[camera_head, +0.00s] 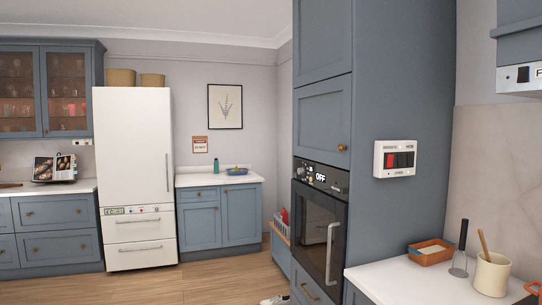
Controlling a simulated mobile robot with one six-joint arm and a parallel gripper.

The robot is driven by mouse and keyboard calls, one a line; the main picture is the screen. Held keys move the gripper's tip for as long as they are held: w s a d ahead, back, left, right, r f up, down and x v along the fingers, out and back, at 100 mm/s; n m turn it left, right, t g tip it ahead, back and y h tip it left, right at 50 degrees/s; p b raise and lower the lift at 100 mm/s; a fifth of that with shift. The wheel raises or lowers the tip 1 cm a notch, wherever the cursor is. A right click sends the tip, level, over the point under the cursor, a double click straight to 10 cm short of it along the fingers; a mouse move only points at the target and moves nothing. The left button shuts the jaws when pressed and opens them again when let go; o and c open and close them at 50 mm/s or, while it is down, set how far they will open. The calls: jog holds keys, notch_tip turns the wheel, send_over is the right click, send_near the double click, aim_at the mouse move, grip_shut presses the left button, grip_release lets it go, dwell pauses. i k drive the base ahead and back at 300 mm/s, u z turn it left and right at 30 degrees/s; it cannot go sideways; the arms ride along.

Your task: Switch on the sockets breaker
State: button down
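A small white breaker box (379,160) is mounted on the blue side panel of the tall oven cabinet, right of centre. It has a red switch at its left and dark switches beside it. My gripper is not in view.
Below the box, a white worktop (395,282) holds a terracotta dish (430,256), a dark-handled utensil (460,250) and a cream pot (492,274). The oven (318,230) display reads OFF. A white fridge (136,170) stands further back. Wooden floor (200,285) lies open at centre left.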

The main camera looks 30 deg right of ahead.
aim_at(391, 158)
jog(key=z, duration=0.55)
jog(key=i, duration=1.2)
jog(key=z, duration=1.15)
jog(key=i, duration=0.55)
jog(key=z, duration=0.4)
jog(key=k, duration=0.9)
jog(key=z, duration=0.15)
jog(key=i, duration=0.9)
jog(key=u, duration=0.05)
